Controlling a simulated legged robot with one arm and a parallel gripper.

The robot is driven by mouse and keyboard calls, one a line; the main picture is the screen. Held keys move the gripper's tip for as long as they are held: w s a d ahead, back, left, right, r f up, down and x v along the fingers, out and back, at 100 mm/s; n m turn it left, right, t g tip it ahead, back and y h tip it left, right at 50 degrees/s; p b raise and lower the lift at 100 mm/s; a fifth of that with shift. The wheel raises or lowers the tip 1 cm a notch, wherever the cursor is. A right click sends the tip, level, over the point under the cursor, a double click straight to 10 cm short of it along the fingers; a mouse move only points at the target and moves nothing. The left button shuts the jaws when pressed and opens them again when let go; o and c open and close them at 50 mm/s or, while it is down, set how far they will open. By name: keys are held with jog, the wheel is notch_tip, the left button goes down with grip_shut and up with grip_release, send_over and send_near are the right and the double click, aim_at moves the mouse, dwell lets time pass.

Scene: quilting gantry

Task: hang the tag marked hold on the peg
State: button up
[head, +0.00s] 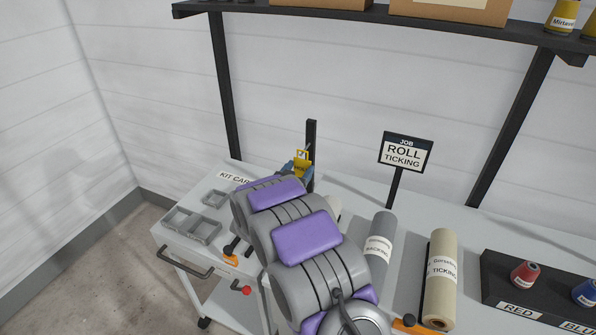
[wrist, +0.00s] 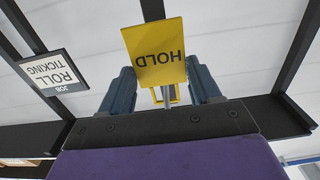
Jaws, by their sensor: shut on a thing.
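The yellow tag marked HOLD (wrist: 158,55) is held at the blue fingertips of my gripper (wrist: 165,92), its lettering upside down in the wrist view. In the head view the tag (head: 301,158) shows small and yellow at the tip of my gripper (head: 299,170). My gripper is shut on the tag. A dark upright post (head: 311,140) stands just behind and to the right of it; its top end (wrist: 152,8) also shows beyond the tag in the wrist view. I cannot make out a peg on it or whether the tag touches it.
A JOB sign reading ROLL TICKING (head: 405,152) stands right of the post. A grey roll (head: 379,250) and a cream roll (head: 440,275) lie on the table. Red (head: 525,273) and blue spools sit at right. A cart with grey trays (head: 190,226) is at left; a shelf (head: 400,18) runs above.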

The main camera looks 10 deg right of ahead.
jog(key=o, duration=1.1)
jog(key=shift+s, duration=0.1)
jog(key=p+v, duration=0.2)
jog(key=v, duration=1.5)
jog(key=shift+a, duration=0.2)
